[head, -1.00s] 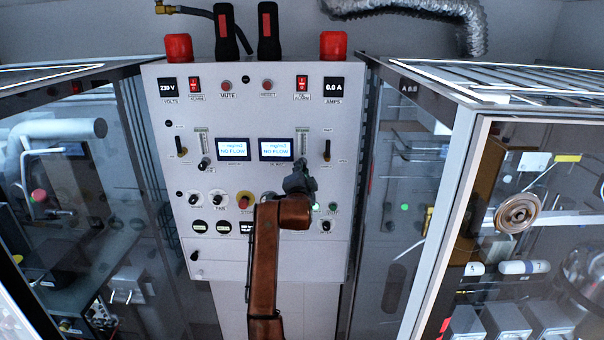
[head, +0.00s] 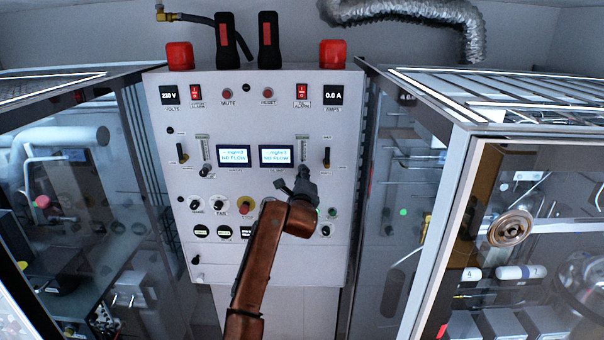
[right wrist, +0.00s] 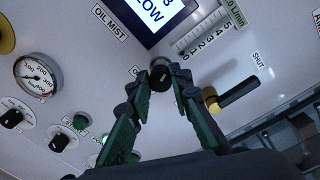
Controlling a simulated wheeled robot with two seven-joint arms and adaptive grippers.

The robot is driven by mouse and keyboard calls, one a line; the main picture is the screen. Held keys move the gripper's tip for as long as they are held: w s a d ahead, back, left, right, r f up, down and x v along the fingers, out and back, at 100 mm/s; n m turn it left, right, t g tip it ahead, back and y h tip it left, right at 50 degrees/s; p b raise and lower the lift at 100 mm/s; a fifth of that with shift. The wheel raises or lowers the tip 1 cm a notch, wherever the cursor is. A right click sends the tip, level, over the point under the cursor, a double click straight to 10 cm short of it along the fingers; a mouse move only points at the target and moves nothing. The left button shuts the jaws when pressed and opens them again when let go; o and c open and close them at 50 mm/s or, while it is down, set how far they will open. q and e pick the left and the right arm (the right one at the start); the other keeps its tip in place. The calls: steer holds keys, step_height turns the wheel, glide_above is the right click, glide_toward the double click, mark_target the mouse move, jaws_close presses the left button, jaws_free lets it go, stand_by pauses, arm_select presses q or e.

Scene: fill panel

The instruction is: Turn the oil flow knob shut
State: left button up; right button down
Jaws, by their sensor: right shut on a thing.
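The oil flow knob (right wrist: 160,77) is a small black round knob below the right flow scale (right wrist: 208,38), near the "OIL MIST" label. My right gripper (right wrist: 161,80) has its green fingers on either side of the knob and is shut on it. In the head view my right gripper (head: 304,178) reaches up to the panel just below the right flow scale (head: 303,149) and hides most of the knob. The right display (head: 276,156) reads "NO FLOW". My left gripper is not in view.
A black lever (right wrist: 238,95) with a brass end sits close right of my fingers, near a "SHUT" label. A pressure gauge (right wrist: 36,76) and black knobs are at left. A matching knob (head: 205,171) is under the left scale. Glass cabinets (head: 520,200) flank the panel (head: 280,262).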

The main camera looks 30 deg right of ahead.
steer(key=shift+m+p, duration=1.15)
steer(key=shift+m, duration=0.55)
steer(key=shift+f, duration=0.15)
steer(key=c, duration=1.8)
jaws_free()
steer(key=shift+o, duration=0.2)
